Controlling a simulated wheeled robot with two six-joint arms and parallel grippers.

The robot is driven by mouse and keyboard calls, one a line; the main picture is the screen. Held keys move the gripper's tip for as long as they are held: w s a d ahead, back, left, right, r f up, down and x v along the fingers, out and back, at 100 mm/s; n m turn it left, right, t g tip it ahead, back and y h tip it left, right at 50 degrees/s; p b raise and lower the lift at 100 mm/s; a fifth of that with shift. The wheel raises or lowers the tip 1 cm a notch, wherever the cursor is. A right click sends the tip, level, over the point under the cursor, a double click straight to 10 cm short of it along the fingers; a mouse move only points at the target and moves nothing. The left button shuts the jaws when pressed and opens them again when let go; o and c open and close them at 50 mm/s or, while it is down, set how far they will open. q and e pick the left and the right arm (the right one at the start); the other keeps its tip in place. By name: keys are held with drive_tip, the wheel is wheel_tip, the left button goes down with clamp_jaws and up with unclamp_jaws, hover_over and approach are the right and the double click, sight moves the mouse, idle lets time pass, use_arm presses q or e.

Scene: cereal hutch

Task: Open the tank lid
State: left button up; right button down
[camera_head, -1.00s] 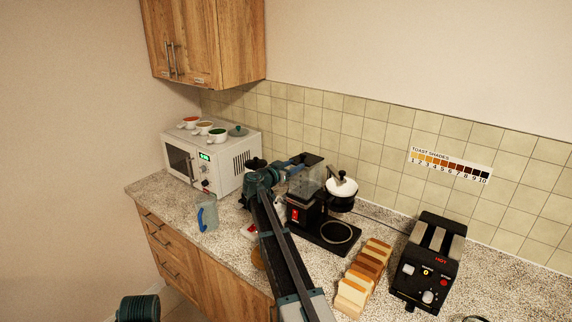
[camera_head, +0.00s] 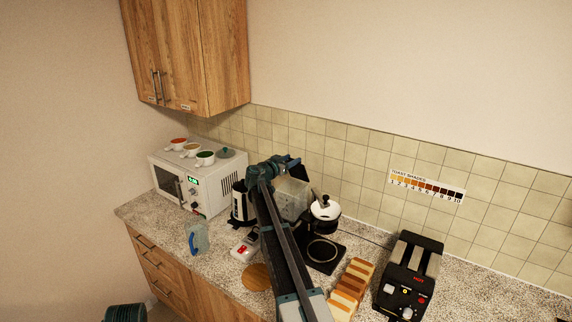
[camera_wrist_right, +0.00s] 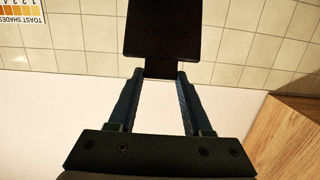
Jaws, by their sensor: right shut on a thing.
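The coffee machine stands mid-counter, with a clear tank (camera_head: 293,197) at its upper left, partly hidden by my right arm. My right gripper (camera_head: 287,163) is at the tank's top edge in the head view. In the right wrist view my gripper (camera_wrist_right: 160,74) is shut on the narrow tab of a flat black lid (camera_wrist_right: 163,30), which extends beyond the fingertips.
A microwave (camera_head: 218,185) carrying cups and a dark kettle (camera_head: 239,205) stand left. A clear jug (camera_head: 198,240), bread slices (camera_head: 352,284) and a toaster (camera_head: 410,275) occupy the counter. A wall cabinet (camera_head: 185,55) hangs above left.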

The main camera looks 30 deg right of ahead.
drive_tip(key=w+d, duration=0.1)
drive_tip(key=d, duration=0.1)
drive_tip(key=d+r+p, duration=0.1)
drive_tip(key=d, duration=0.1)
drive_tip(key=w+d+r, duration=0.1)
drive_tip(key=d, duration=0.1)
drive_tip(key=shift+w+r, duration=0.1)
drive_tip(key=shift+w, duration=0.25)
drive_tip(key=shift+x, duration=1)
drive_tip(key=shift+c, duration=1.6)
unclamp_jaws()
drive_tip(key=shift+s+r, duration=0.1)
drive_tip(key=shift+r, duration=0.05)
drive_tip(key=shift+a, duration=0.15)
drive_tip(key=p+v, duration=0.2)
drive_tip(key=v, duration=1.1)
drive_tip(key=shift+s+a, duration=0.25)
drive_tip(key=shift+a, duration=0.05)
